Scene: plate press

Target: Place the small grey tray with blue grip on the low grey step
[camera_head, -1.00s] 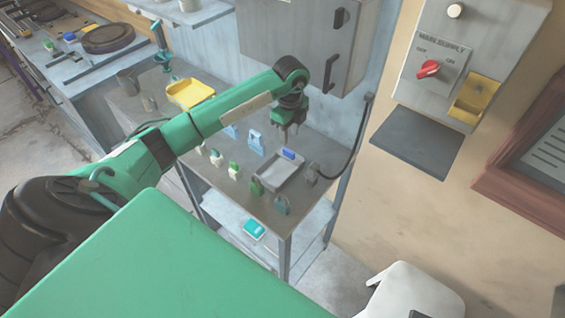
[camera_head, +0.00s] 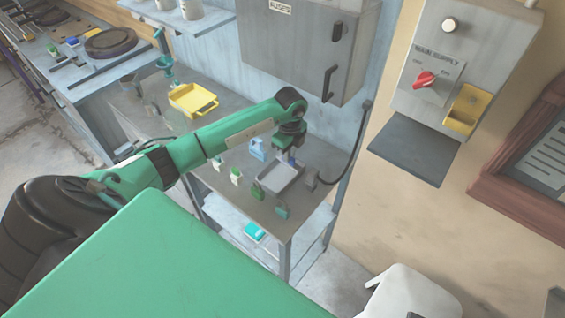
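The small grey tray (camera_head: 279,179) lies on the grey metal table, towards its right end. Its blue grip (camera_head: 292,160) is at the tray's back edge. My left gripper (camera_head: 289,153) points down from above, with its fingertips at or just over the blue grip. The fingers are small and dark here, so I cannot tell whether they are closed on the grip. A dark grey flat slab (camera_head: 413,148) is at the wall below the switch box; I cannot tell whether it is the low grey step. My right gripper is not in view.
Several small green, white and blue items (camera_head: 236,177) stand left of the tray. A yellow tray (camera_head: 193,100) sits further left. A grey cabinet (camera_head: 300,45) hangs behind.

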